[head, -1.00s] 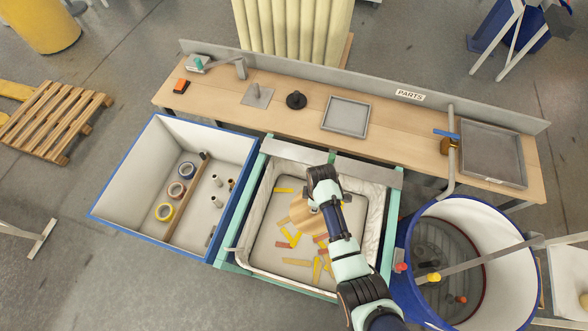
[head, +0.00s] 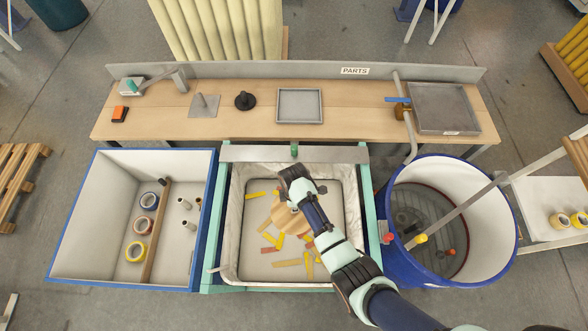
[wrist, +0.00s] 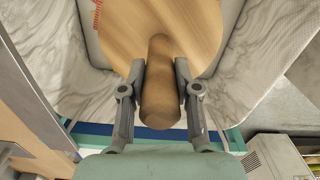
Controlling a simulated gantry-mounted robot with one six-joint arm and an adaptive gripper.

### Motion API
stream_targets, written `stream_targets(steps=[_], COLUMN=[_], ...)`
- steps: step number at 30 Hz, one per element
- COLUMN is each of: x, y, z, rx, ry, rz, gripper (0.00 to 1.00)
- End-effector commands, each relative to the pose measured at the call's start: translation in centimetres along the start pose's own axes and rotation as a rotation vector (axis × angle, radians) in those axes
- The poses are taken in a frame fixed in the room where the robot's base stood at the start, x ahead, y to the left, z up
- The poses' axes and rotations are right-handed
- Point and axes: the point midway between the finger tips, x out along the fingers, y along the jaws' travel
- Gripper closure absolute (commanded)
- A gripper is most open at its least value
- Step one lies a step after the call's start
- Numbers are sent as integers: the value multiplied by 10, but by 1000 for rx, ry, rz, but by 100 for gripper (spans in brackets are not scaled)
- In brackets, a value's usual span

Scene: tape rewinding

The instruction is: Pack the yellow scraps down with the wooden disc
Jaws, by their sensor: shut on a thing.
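My gripper (wrist: 160,82) is shut on the handle (wrist: 159,95) of the wooden disc, one finger on each side in the wrist view. The round, pale wooden disc (wrist: 190,30) also shows in the head view (head: 285,220), inside the lined bin (head: 238,215), partly hidden by my arm. Yellow scraps (head: 309,266) lie on the bin's floor around the disc, mixed with tan (head: 288,263) and reddish strips. One yellow scrap (head: 257,194) lies apart toward the upper left. I cannot tell whether the disc touches the scraps or what lies beneath it.
A white bin with blue rim (head: 206,220) on the left holds tape rolls (head: 136,252) and small cores. A blue drum (head: 502,225) with a bar across it stands on the right. A wooden bench (head: 345,108) with trays and fixtures runs behind the lined bin.

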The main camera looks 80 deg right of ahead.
Motion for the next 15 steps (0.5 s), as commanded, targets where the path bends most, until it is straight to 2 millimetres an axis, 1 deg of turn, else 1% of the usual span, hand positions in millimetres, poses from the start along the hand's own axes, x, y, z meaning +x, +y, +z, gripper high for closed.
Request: stream_targets(steps=[1, 15], x=[9, 51], y=[1, 0], z=[0, 0], rx=[0, 0], ry=[1, 0], rz=[2, 1], gripper=[100, 100])
